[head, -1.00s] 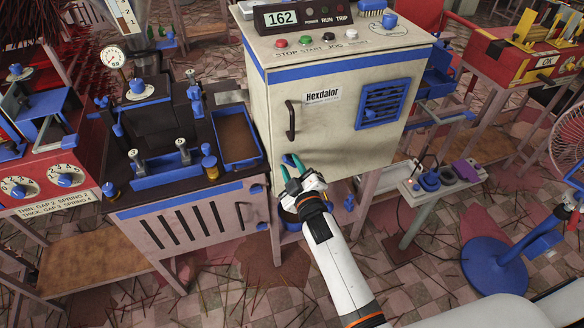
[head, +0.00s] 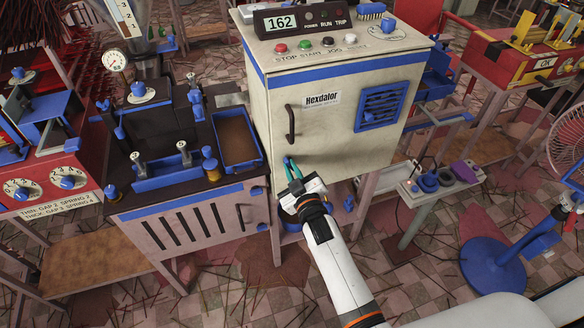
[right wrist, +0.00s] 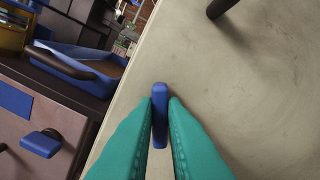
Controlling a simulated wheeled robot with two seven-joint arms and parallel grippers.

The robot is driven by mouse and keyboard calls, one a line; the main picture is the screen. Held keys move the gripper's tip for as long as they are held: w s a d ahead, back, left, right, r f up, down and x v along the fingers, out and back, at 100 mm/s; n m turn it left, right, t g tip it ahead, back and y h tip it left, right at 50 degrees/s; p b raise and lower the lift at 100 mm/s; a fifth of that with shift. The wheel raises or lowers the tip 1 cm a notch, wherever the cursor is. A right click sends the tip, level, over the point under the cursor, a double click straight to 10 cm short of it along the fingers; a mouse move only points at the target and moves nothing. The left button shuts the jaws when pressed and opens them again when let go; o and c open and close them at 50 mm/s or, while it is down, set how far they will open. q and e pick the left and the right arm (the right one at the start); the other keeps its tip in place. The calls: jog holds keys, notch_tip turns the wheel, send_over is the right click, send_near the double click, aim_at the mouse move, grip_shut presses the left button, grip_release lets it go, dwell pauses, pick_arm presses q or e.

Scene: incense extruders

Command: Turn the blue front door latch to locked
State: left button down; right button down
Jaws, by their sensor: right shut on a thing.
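The blue front door latch (right wrist: 160,112) is a small narrow bar on the cream cabinet door (head: 345,125). In the right wrist view it stands upright in the picture, between the two teal fingertips. My right gripper (right wrist: 160,125) is shut on it, with a finger against each side. In the head view my right gripper (head: 291,168) is at the lower left of the door, below the dark door handle (head: 291,122). The fingers hide most of the latch there. My left gripper is not in view.
A dark-topped bench with a blue tray (head: 238,140) stands close on the left. Its front carries a blue knob (right wrist: 42,143). A blue-framed vent (head: 382,103) is on the door's right. A small table with blue parts (head: 430,181) stands to the right.

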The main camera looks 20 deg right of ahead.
jog(key=m+p, duration=0.3)
jog(key=m, duration=0.6)
jog(key=shift+d, duration=0.2)
jog(key=shift+m, duration=0.4)
jog(key=c, duration=1.5)
grip_release()
jog(key=s, duration=1.2)
jog(key=shift+d, duration=0.2)
